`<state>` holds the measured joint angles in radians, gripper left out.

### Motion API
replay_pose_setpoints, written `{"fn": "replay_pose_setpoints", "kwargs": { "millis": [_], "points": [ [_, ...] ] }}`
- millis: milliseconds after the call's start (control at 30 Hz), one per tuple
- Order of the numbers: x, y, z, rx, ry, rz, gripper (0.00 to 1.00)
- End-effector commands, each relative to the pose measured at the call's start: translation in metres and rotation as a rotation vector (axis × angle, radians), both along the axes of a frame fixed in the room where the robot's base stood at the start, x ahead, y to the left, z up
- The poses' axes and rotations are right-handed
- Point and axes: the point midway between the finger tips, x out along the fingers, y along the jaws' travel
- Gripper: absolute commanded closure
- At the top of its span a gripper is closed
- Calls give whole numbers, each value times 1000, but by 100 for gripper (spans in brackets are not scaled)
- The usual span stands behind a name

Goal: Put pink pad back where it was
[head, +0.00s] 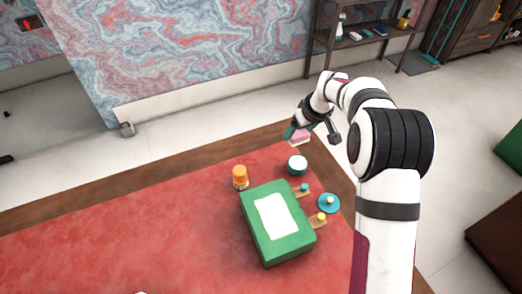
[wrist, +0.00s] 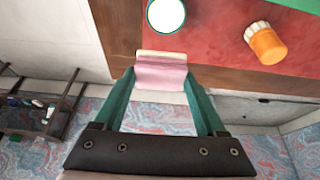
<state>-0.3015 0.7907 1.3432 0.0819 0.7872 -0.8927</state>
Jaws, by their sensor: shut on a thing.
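A pink pad (wrist: 161,76) with a pale edge is held between the green fingers of my gripper (wrist: 160,82) in the wrist view. In the head view my gripper (head: 296,130) holds the pad (head: 301,137) above the desk's far right edge. A round white-topped container with a dark green side (head: 297,165) stands on the desk just below it in the picture. A green box (head: 253,222) with a white top panel lies nearer the camera. The lower part of the pad's surroundings is partly hidden by the fingers.
The red desk top (head: 120,240) is clear at left.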

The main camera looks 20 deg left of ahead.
Motion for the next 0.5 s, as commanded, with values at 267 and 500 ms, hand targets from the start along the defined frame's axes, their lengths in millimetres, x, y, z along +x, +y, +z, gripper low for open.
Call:
{"fn": "replay_pose_setpoints", "kwargs": {
  "millis": [267,500],
  "points": [
    [0,76,-46,0,2,-6,78],
    [0,114,-70,0,3,-10,78]
  ]
}}
